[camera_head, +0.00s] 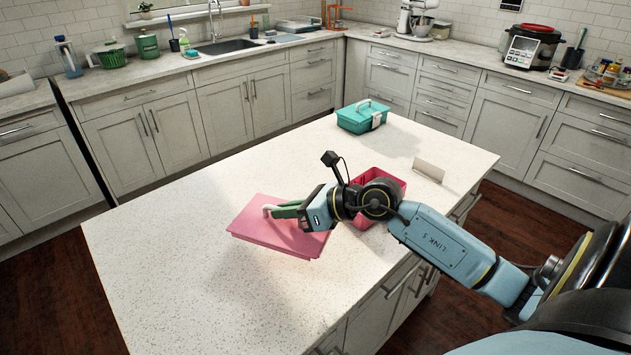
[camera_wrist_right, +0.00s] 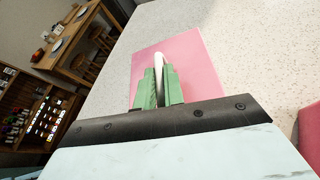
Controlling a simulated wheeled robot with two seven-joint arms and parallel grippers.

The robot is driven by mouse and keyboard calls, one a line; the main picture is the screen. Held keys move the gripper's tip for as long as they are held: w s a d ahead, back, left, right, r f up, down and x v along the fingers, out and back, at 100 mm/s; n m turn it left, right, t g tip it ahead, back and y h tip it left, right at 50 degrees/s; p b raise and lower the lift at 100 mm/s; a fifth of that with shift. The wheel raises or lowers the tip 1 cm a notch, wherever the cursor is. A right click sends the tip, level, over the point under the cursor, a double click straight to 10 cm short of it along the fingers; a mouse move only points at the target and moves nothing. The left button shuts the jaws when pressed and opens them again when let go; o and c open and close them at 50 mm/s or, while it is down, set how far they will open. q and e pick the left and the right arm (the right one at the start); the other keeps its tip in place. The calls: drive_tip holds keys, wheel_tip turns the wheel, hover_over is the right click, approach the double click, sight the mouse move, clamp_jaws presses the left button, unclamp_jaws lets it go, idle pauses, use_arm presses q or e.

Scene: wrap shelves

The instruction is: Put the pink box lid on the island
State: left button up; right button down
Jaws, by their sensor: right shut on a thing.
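The pink box lid (camera_head: 270,238) is a flat pink panel with a white handle, over the island's speckled white top (camera_head: 180,262). My right gripper (camera_head: 276,210) is shut on the lid's white handle. In the right wrist view the green fingers (camera_wrist_right: 158,88) close around the handle, with the pink lid (camera_wrist_right: 190,62) beyond them. I cannot tell whether the lid touches the countertop or hangs just above it. The open pink box (camera_head: 398,183) stands on the island to the right, partly hidden behind my right arm. My left gripper is not in view.
A teal box with a handle (camera_head: 362,117) stands at the island's far end. A small white card (camera_head: 429,169) stands near the pink box. The island's left and near parts are clear. Counters with a sink (camera_head: 226,46) and appliances line the walls.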

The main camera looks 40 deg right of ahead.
sight(292, 222)
drive_tip(key=shift+w+d+f+m+t, duration=0.15)
drive_tip(key=shift+d+f+m+t, duration=0.15)
drive_tip(key=shift+d+f, duration=0.35)
wheel_tip(292, 222, down, 3)
drive_tip(key=shift+w+f+b, duration=0.1)
drive_tip(key=shift+b, duration=0.35)
wheel_tip(292, 222, down, 4)
drive_tip(key=shift+r+b, duration=0.1)
drive_tip(key=shift+b, duration=0.45)
drive_tip(key=shift+f, duration=0.65)
drive_tip(key=c, duration=1.5)
unclamp_jaws()
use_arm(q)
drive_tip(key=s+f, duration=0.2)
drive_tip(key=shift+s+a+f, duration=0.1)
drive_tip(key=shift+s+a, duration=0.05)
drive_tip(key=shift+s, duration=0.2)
use_arm(e)
drive_tip(key=shift+r, duration=0.1)
